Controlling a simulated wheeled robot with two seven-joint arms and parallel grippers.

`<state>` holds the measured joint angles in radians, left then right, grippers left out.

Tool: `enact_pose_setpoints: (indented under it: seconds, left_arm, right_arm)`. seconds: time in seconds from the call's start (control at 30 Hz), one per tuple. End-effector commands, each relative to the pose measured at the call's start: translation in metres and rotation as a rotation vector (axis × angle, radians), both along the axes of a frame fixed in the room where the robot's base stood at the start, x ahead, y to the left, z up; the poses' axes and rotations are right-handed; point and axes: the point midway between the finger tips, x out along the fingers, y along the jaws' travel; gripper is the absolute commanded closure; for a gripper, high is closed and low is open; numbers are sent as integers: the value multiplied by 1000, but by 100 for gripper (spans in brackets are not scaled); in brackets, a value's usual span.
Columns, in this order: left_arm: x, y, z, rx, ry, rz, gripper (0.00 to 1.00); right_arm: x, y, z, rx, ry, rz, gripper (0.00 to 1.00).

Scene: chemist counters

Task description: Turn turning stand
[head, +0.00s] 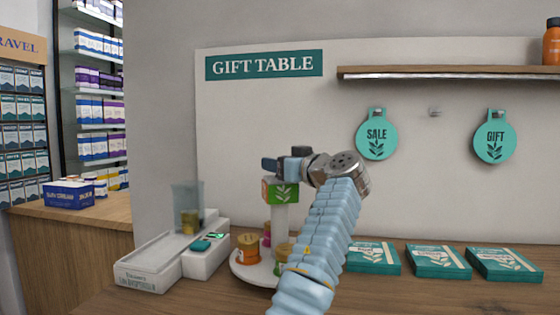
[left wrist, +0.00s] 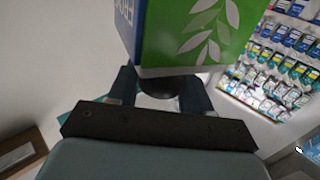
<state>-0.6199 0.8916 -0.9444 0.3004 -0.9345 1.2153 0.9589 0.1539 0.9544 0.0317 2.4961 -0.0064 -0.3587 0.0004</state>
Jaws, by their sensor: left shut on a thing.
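The turning stand has a round white base (head: 243,271), a white post (head: 282,222) and a sign block with green and orange faces and a white leaf print (head: 281,190) on top. Several small jars with tan lids, such as an orange jar (head: 248,247), stand on the base. My left gripper (head: 283,161) is at the top of the sign block, shut on a dark round knob of the stand. The left wrist view shows the gripper (left wrist: 160,88) with the knob between its fingers, against the block's blue and green faces (left wrist: 185,35). My arm hides the right part of the base.
A white scale-like device (head: 203,262) with a clear container (head: 188,203) stands close left of the stand. Several teal boxes (head: 438,262) lie to the right on the wooden counter (head: 400,295). A wooden shelf (head: 450,71) and round teal tags (head: 376,135) are on the wall behind.

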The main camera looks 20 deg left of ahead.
Motion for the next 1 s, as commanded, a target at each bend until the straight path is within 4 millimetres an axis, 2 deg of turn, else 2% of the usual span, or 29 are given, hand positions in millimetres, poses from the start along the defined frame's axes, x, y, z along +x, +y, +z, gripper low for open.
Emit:
enact_pose_setpoints:
  seconds: [0.47,0.5,0.63,1.0]
  left_arm:
    - [-1,1,1,-1,-3,10,100]
    - [-1,1,1,-1,-3,10,52]
    - [-1,1,1,0,-2,9,33]
    - [-3,-5,-2,-1,1,8,32]
  right_arm:
    - [0,0,1,0,0,0,57]
    - [0,0,1,0,0,0,57]
    - [0,0,1,0,0,0,57]
    - [0,0,-2,0,0,0,57]
